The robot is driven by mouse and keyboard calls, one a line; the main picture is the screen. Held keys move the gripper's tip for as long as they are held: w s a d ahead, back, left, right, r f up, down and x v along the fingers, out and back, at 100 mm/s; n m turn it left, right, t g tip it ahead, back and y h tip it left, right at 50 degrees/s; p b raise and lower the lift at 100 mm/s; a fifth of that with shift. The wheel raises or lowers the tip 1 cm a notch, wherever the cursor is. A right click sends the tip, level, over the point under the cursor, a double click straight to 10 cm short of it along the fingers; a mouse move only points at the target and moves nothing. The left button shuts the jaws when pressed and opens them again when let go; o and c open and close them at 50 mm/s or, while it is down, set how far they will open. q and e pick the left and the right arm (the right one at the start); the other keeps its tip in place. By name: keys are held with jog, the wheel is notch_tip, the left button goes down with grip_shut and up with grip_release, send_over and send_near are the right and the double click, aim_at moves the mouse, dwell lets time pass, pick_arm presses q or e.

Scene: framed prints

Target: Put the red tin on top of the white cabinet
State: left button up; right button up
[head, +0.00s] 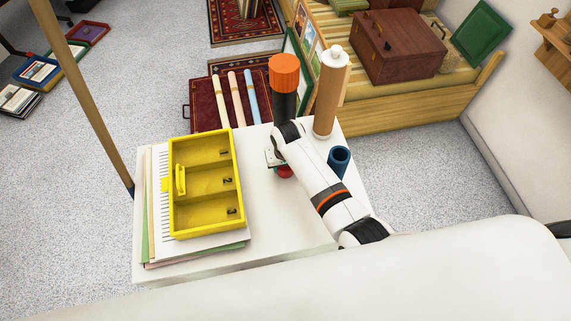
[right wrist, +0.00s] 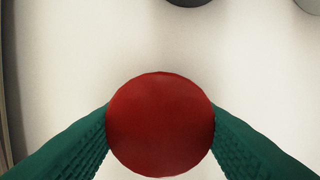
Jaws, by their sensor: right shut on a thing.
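The red tin (right wrist: 160,125) sits between the green fingers of my right gripper (right wrist: 160,140), which is shut on it. In the head view only a bit of the red tin (head: 286,172) shows below my right gripper (head: 279,163); my arm hides the rest. The white cabinet (head: 285,218) has a flat white top, and the tin is over its right half. I cannot tell whether the tin touches the top. My left gripper is not in view.
On the cabinet top, a yellow compartment tray (head: 205,233) lies on papers at left. A dark bottle with an orange cap (head: 284,72), a tan cylinder (head: 331,95) and a blue cup (head: 339,160) stand near the tin. The front middle of the top is clear.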

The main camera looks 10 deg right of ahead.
aim_at(287, 169)
jog(key=shift+f, duration=0.15)
jog(key=o, duration=1.1)
jog(key=shift+r, duration=0.5)
jog(key=r, duration=0.3)
jog(key=s+r+p, duration=0.1)
jog(key=r, duration=0.7)
jog(key=shift+s+r, duration=0.15)
jog(key=shift+s, duration=0.25)
